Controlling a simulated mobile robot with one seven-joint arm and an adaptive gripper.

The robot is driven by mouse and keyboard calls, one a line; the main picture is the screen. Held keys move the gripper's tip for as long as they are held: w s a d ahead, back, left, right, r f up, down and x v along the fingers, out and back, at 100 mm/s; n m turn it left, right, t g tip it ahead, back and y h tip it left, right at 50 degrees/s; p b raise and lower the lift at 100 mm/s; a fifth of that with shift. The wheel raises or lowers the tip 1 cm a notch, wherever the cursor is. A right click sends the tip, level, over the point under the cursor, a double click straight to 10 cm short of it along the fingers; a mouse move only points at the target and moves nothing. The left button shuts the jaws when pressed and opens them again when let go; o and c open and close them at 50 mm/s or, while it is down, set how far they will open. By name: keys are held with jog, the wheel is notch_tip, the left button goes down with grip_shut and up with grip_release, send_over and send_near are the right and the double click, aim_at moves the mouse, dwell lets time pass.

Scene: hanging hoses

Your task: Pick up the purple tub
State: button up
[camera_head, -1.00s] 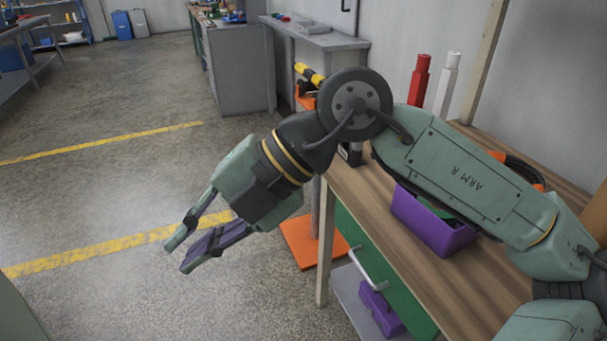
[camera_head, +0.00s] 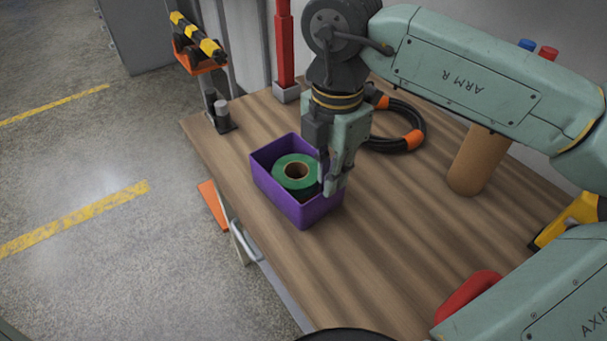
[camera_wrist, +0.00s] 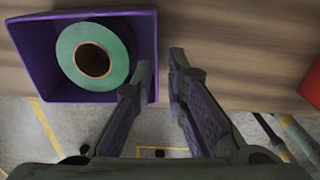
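The purple tub (camera_head: 275,193) stands upright near the left edge of the wooden workbench. A roll of green tape (camera_head: 297,172) with a brown core lies inside it. My gripper (camera_head: 332,186) points down at the tub's right side. In the wrist view, the tub (camera_wrist: 35,65) is at upper left. One finger overlaps its right wall and the other is outside, with a gap between the fingertips (camera_wrist: 162,68). The wall runs in that gap, and I see no clear pinch. Finger depth against the rim is hard to tell.
A black hose with orange bands (camera_head: 415,140) lies behind the gripper. A brown cylinder (camera_head: 480,160) stands to the right, with a yellow tool (camera_head: 568,220) beyond. A red object (camera_head: 468,294) is near the front. A red post (camera_head: 284,45) stands behind. Bench in front of the tub is clear.

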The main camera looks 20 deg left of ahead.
aim_at(324, 215)
jog(key=f, duration=0.2)
jog(key=f+p, duration=0.1)
jog(key=f, duration=0.2)
jog(key=f+p, duration=0.1)
jog(key=f, duration=0.2)
jog(key=shift+a+f, duration=0.15)
jog(key=shift+a, duration=0.1)
grip_shut()
jog(key=shift+r, duration=0.2)
